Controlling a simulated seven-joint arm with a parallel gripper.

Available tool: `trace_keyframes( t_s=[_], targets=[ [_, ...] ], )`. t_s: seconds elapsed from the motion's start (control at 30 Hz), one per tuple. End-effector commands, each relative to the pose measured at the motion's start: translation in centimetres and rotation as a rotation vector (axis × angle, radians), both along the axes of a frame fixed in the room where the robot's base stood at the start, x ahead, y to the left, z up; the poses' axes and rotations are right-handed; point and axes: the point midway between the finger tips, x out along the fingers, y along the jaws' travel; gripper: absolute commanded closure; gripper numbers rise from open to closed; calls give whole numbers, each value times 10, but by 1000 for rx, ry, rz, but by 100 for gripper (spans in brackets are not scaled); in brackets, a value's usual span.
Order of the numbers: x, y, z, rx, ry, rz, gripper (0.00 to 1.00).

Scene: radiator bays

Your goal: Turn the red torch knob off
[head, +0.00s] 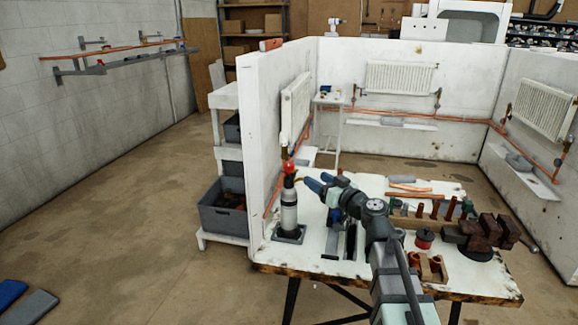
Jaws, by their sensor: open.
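The torch (289,212) is a silver cylinder with a dark upper part, standing upright near the left end of the workbench (315,256). Its red knob (289,168) is at the top. My gripper (317,182) has blue fingers and is open, just right of the torch top and slightly lower than the knob in the picture. The fingers appear apart from the knob and nothing shows between them. The knob's turn position is too small to tell.
A white partition wall (268,120) stands close behind and left of the torch, with a radiator (296,105) on it. Grey crates (224,212) sit left of the wall.

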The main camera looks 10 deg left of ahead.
Motion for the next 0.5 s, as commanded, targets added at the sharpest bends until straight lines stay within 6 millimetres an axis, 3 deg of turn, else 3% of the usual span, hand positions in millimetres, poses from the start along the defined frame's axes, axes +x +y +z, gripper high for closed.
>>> trace_keyframes(
  t_s=[0.27,0.5],
  targets=[
    [-2,6,-1,-84,-91,31,42],
    [17,28,-1,-87,-91,30,42]
  ],
)
